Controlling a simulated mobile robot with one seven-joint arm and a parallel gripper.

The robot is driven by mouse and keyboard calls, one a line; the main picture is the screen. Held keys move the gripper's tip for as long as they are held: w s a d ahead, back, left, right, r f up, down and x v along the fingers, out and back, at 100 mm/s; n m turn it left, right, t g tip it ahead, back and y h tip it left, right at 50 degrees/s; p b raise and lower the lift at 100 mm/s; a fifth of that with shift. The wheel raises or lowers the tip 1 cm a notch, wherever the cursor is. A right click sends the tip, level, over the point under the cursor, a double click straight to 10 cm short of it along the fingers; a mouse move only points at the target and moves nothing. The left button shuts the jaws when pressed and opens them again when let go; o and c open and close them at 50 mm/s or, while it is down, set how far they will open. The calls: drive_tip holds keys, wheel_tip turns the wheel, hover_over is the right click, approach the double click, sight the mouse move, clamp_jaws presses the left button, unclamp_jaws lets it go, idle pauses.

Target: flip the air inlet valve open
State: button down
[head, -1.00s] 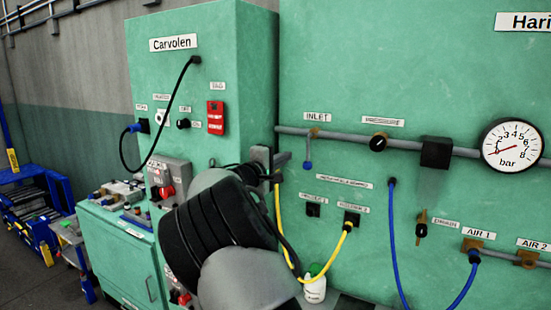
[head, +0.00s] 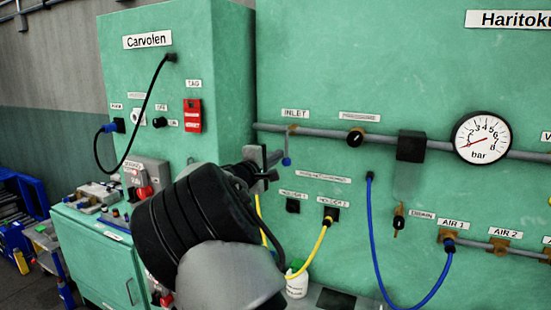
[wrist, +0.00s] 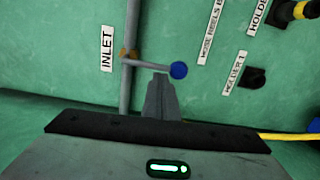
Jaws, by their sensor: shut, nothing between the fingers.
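The air inlet valve has a thin lever ending in a blue knob (head: 287,161). It hangs down from a brass fitting on the grey pipe, under the INLET label (head: 295,114). In the wrist view the lever stands square to the pipe, with its blue knob (wrist: 179,70) at the right end. My gripper (head: 278,157) is beside the lever, just left of the knob in the head view. In the wrist view my shut fingers (wrist: 160,80) end right at the lever near the knob. I cannot tell if they touch it. Nothing is held.
The grey pipe (head: 330,133) runs along the green panel to a black knob (head: 356,137), a black block (head: 411,146) and a pressure gauge (head: 481,138). Yellow (head: 322,243) and blue hoses (head: 373,240) hang below. A green cabinet (head: 175,60) stands at left.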

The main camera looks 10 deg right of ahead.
drive_tip(key=shift+s+d+f+n+b, duration=0.1)
drive_tip(key=shift+d+f+n+b, duration=0.1)
drive_tip(key=shift+n+b, duration=0.1)
drive_tip(key=d+n+b, duration=0.1)
drive_tip(key=s+n+b, duration=0.1)
drive_tip(key=n+b, duration=0.1)
drive_tip(key=shift+d+f, duration=0.15)
drive_tip(key=shift+d, duration=0.2)
drive_tip(key=s+d+r+n, duration=0.3)
drive_tip(key=d+r+n, duration=0.2)
drive_tip(key=n, duration=0.8)
drive_tip(key=shift+s+r+t, duration=0.2)
drive_tip(key=shift+t, duration=0.2)
drive_tip(key=shift+r, duration=0.1)
